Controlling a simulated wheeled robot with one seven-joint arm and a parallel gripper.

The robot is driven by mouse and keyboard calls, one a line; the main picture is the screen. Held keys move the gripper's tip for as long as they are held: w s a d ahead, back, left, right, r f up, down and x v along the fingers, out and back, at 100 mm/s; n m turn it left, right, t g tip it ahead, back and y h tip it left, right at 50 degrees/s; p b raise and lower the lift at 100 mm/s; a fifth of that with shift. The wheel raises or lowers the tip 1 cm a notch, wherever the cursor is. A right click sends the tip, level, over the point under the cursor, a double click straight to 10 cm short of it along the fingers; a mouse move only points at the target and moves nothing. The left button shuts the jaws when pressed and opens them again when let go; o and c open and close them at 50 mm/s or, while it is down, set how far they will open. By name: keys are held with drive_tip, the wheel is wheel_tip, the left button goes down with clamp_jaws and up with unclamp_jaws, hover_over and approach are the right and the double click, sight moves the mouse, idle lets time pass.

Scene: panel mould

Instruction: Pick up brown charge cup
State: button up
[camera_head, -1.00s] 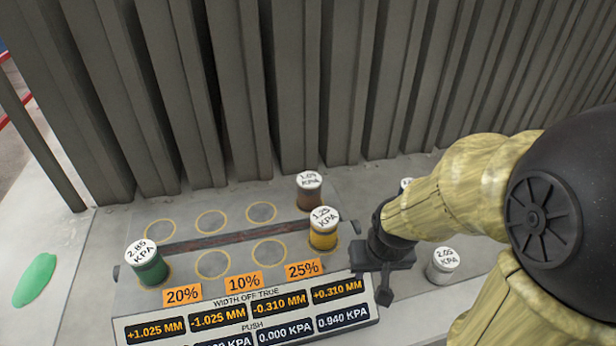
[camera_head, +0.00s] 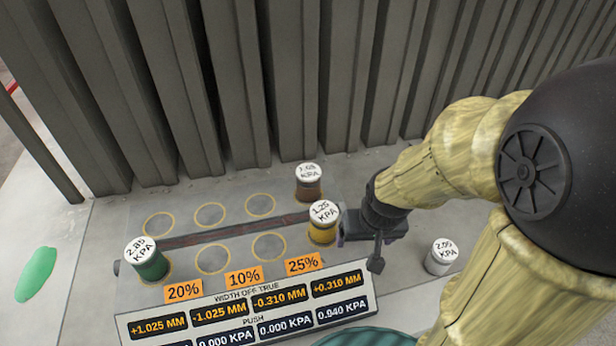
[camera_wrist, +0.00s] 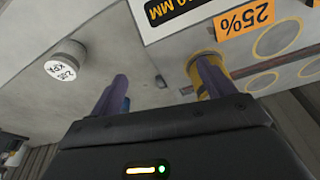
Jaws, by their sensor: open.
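The brown charge cup (camera_head: 309,187) stands upright with a white, labelled lid at the far right end of the grey panel, in the row nearer the corrugated wall. My gripper (camera_head: 360,247) is open and empty, to the right of and nearer than the brown cup, close beside the yellow cup (camera_head: 322,231). In the wrist view my two purple fingers (camera_wrist: 160,88) are apart with bare grey surface between them. The yellow cup (camera_wrist: 196,66) shows there behind the right finger. The brown cup is not visible in the wrist view.
A green cup (camera_head: 149,263) stands at the panel's left end and a white-grey cup (camera_head: 440,258) to the right of my gripper. A readout board (camera_head: 245,315) lies along the near edge. The tall corrugated wall (camera_head: 250,90) rises behind. Several ringed spots are empty.

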drive_tip(key=w+a+r+t+p, duration=0.1)
drive_tip(key=w+a+r+p, duration=0.2)
drive_tip(key=r+p, duration=0.25)
drive_tip(key=m+t+h+p, duration=0.3)
drive_tip(key=m+t+h, duration=0.4)
drive_tip(key=h, duration=0.1)
approach(303, 175)
drive_tip(key=v, duration=0.3)
drive_tip(key=shift+s, duration=0.35)
drive_tip(key=p+x, duration=0.2)
drive_tip(key=x, duration=1)
drive_tip(key=shift+w+p, duration=0.2)
drive_tip(key=shift+p, duration=0.15)
drive_tip(key=shift+a, duration=0.1)
